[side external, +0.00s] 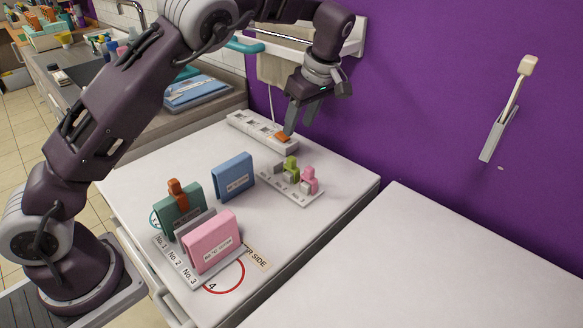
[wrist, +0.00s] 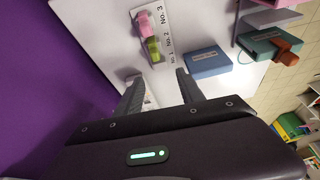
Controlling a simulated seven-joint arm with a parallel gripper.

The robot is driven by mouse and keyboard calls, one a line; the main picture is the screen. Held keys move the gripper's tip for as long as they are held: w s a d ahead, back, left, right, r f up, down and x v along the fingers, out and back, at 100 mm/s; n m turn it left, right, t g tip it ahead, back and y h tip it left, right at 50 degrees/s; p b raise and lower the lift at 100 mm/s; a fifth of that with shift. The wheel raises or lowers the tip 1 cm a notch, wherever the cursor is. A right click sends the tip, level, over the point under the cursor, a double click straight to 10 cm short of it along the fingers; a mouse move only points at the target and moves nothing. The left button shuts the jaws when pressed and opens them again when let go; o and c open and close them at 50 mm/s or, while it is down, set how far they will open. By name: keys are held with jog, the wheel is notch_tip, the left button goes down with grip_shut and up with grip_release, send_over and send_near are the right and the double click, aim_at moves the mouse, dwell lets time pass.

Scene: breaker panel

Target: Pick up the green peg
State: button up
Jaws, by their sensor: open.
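The green peg (side external: 291,164) stands upright in a small grey rack (side external: 268,176) near the back of the white counter, beside a pink peg (side external: 310,176). In the wrist view the green peg (wrist: 152,48) lies ahead of the fingertips, with the pink peg (wrist: 144,24) beyond it. My gripper (side external: 298,130) is open and empty, pointing down behind the rack. It is near the orange switch on the power strip; whether it touches the switch cannot be told. In the wrist view the gap between the fingers (wrist: 160,75) is empty.
A white power strip (side external: 247,127) lies along the purple wall. A blue block (side external: 233,177) stands left of the rack. A green block with an orange peg (side external: 177,197) and a pink block (side external: 211,243) sit in the numbered front holder. The right counter (side external: 440,270) is clear.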

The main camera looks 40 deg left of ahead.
aim_at(292, 158)
jog(key=shift+n, duration=0.3)
jog(key=x, duration=0.9)
jog(key=w+d+x, duration=0.1)
jog(key=x, duration=0.4)
jog(key=shift+f, duration=0.1)
grip_shut()
